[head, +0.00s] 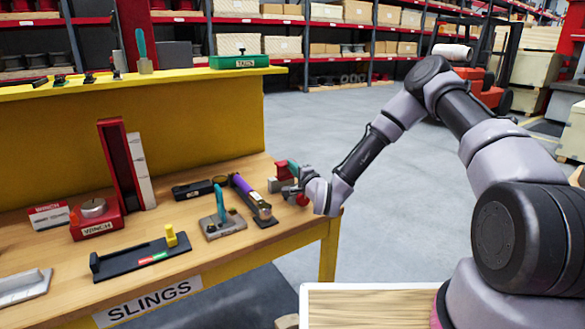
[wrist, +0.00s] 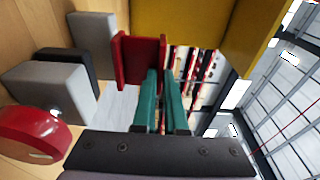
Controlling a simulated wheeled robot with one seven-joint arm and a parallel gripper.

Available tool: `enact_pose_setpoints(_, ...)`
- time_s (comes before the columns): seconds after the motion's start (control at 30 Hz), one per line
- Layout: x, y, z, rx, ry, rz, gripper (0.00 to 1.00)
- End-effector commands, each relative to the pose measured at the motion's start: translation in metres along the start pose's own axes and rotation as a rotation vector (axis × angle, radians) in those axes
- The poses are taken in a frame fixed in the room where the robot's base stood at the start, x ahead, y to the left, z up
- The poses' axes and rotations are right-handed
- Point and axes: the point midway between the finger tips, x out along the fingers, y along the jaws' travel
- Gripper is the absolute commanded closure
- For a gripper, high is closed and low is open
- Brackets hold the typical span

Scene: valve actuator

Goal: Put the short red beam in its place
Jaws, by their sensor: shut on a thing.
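The short red beam (wrist: 138,50) is a small red channel piece in the wrist view, just beyond my fingertips. My gripper (wrist: 160,74) has teal fingers close together, shut on the beam's right wall. In the head view my gripper (head: 292,168) is at the right end of the bench, low over its surface. Red parts of the beam (head: 280,185) show just left of it. Whether the beam touches the bench is hidden. A grey block (wrist: 45,92) and a round red part (wrist: 32,130) are left of the fingers in the wrist view.
The wooden bench (head: 150,222) has a tall red upright (head: 122,165), a red winch (head: 95,215), a black tray (head: 140,258) and a grey base with a teal handle (head: 221,222). A purple-and-black tool (head: 250,198) lies close left of my gripper. Open floor lies to the right.

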Motion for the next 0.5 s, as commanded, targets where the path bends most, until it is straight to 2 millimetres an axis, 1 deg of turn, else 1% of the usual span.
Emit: enact_pose_setpoints(0.5,0.0,0.01,0.0,0.0,0.001,-0.002,1.0)
